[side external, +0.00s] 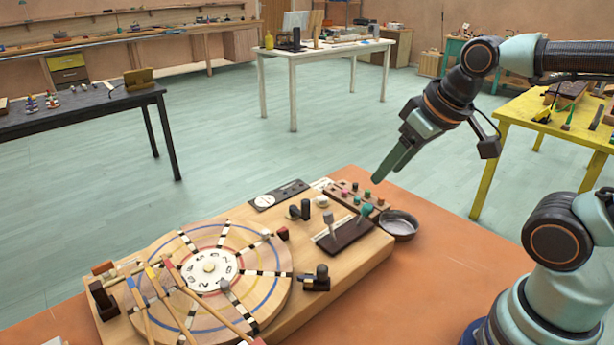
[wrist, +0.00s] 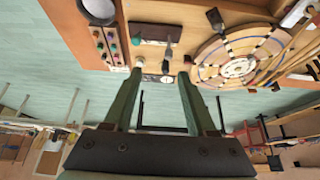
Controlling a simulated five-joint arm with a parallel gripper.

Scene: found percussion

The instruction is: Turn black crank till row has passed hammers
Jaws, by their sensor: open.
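A small black crank (side external: 305,208), with an upright handle beside a round hub, appears to stand at the board's far edge; it also shows in the wrist view (wrist: 187,60). A wooden disc (side external: 255,252) with coloured rings and radial black-and-white rows (side external: 270,273) lies flat on the board. Several stick-like hammers (side external: 160,287) with coloured bands reach over the disc's left part and hide some of it. My gripper (side external: 386,168) is open and empty, above and right of the crank, apart from it. Its two fingers also show in the wrist view (wrist: 159,76).
A dark panel with a lever (side external: 343,234), a block of coloured knobs (side external: 358,196) and a metal bowl (side external: 399,224) are right of the crank. A second black fitting (side external: 316,277) sits at the disc's right edge. The orange table (side external: 450,265) has bare room at right.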

